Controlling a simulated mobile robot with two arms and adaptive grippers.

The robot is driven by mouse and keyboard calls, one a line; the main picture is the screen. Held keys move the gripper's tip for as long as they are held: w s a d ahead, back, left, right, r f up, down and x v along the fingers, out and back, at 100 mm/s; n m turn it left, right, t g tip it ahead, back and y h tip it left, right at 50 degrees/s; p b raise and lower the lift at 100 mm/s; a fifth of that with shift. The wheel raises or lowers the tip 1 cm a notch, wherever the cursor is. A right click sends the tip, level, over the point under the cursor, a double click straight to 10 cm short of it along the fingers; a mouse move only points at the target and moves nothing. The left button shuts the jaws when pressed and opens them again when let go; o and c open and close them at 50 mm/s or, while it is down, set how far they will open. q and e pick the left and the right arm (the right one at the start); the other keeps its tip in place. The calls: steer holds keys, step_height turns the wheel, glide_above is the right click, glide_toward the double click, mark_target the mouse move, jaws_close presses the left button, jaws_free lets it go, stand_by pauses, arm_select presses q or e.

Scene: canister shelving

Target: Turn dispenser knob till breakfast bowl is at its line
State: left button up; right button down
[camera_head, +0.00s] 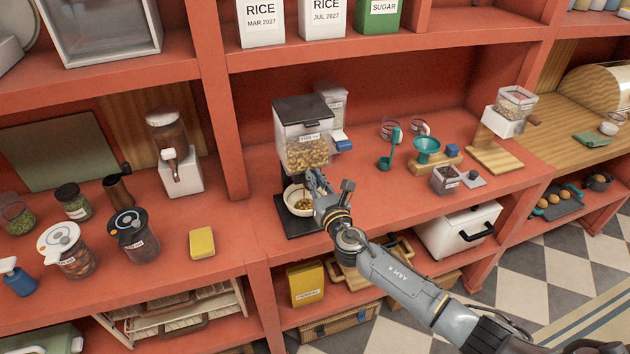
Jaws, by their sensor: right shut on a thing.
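The cereal dispenser (304,149) stands on the red shelf near the middle, with a clear hopper of golden-brown cereal and a dark lid. The white breakfast bowl (290,196) sits on the dispenser's black base under the outlet. Some brown cereal shows in the bowl; its line and exact level are too small to tell. My right gripper (318,183) reaches in from the lower right and is shut at the front of the dispenser, just below the hopper. The knob is hidden behind its fingers. My left gripper is not in view.
A second dispenser (332,101) stands close behind. The shelf right of my gripper is partly clear.

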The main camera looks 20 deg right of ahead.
steer(key=shift+w+f+m+b, duration=0.1)
steer(key=shift+f+m+b, duration=1)
steer(key=shift+m, duration=4.45)
steer(key=shift+s+f+m+b, duration=0.1)
steer(key=shift+f+m+b, duration=1)
steer(key=shift+m, duration=4.4)
steer(key=shift+w+f+m+b, duration=0.2)
steer(key=shift+m+b, duration=1.7)
steer(key=shift+m, duration=3.65)
steer(key=shift+s, duration=0.1)
steer(key=shift+d, duration=0.1)
steer(key=c, duration=1)
jaws_free()
steer(key=shift+f, duration=0.2)
